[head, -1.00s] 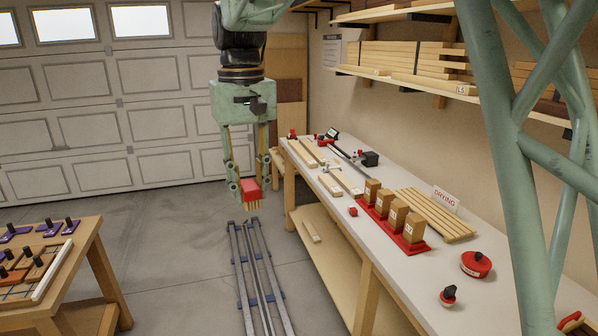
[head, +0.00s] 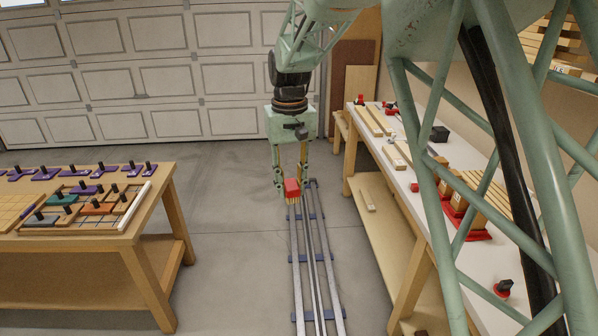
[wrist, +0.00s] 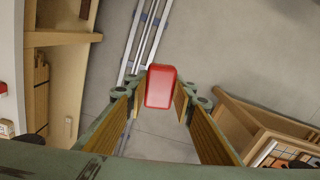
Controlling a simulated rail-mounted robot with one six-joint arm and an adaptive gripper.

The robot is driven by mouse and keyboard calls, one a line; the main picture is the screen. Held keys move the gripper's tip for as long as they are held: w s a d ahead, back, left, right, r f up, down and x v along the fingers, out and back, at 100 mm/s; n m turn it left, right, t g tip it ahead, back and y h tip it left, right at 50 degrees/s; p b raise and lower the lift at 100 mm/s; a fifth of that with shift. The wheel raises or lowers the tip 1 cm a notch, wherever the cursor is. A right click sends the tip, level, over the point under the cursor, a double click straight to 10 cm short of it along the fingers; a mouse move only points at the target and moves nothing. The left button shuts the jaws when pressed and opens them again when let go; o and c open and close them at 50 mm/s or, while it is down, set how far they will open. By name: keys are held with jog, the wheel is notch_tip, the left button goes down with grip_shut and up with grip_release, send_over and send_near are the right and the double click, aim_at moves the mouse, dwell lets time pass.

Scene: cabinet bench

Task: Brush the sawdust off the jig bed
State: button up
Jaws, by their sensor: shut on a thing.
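My gripper (head: 290,182) hangs over the floor between the two benches, fingers down. It is shut on a brush with a red block (head: 292,187) and pale bristles below. In the wrist view the red block (wrist: 161,87) sits between the fingertips. A jig bed (head: 92,212) with dark-knobbed pieces and a pale strip along its right edge seems to lie on the left wooden table (head: 152,200). The brush is well to the right of that table, apart from it. Any sawdust is too small to make out.
Metal floor rails (head: 308,250) run beneath my gripper. The right bench (head: 372,150) carries wooden strips, a black box (head: 439,134) and red-based blocks, partly hidden by my arm's green frame. Purple pieces (head: 65,172) line the left table's back.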

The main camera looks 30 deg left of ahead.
jog(key=a+f+p, duration=0.1)
jog(key=a+f, duration=0.2)
jog(key=f, duration=0.4)
jog(key=a+f+p, duration=0.1)
jog(key=a+f, duration=0.2)
jog(key=f, duration=0.4)
jog(key=shift+w+a+n+p, duration=0.15)
jog(key=shift+w+n+p, duration=0.15)
jog(key=shift+w+n, duration=0.1)
jog(key=shift+f, duration=0.1)
